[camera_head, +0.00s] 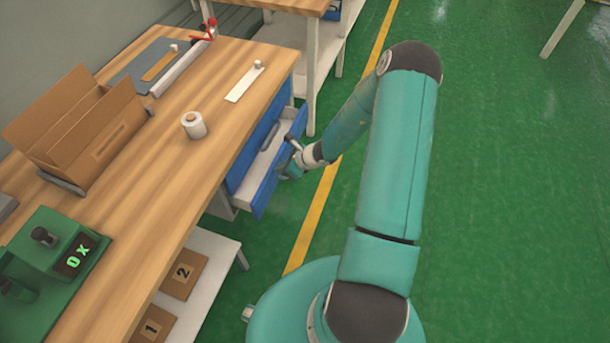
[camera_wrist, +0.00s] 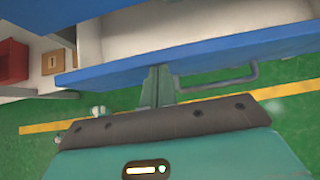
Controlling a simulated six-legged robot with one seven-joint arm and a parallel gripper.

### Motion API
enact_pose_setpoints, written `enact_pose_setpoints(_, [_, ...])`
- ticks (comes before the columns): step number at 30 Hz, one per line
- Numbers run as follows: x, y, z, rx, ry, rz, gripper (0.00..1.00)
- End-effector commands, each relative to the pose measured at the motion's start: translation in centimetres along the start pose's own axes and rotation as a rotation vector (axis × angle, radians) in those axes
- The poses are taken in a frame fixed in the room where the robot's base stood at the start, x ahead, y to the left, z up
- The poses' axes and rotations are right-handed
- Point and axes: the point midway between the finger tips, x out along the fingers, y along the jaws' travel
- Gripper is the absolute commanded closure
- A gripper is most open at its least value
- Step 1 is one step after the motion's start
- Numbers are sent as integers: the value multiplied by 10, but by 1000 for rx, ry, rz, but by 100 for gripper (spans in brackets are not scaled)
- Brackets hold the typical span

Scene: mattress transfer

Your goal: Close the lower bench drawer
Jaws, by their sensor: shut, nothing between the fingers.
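The lower bench drawer (camera_head: 259,170) is pulled out from the wooden bench, its pale inside showing behind a blue front. In the wrist view, the blue front (camera_wrist: 200,56) runs across the picture, with the grey bar handle (camera_wrist: 222,84) on its outer face. My gripper (camera_head: 289,172) is at the outer side of the front in the head view. In the wrist view, my gripper (camera_wrist: 158,72) is shut and empty, its fingertips at the front, left of the handle. I cannot tell whether they touch it. The visible part of the drawer's inside looks empty.
The bench top (camera_head: 190,150) carries a cardboard box (camera_head: 85,130), a white roll (camera_head: 194,125) and a green device (camera_head: 45,265). The shelf below (camera_head: 205,265) holds numbered brown panels. Open green floor (camera_head: 520,200) lies to the right.

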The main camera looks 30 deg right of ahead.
Motion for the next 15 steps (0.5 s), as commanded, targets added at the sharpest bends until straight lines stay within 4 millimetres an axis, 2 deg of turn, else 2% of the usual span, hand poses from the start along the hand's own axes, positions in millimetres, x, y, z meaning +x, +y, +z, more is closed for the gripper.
enact_pose_setpoints(1, [11,1,10,-4,0,3,100])
enact_pose_setpoints(6, [37,1,36,-2,0,1,100])
enact_pose_setpoints(15, [56,2,56,-1,-1,0,100])
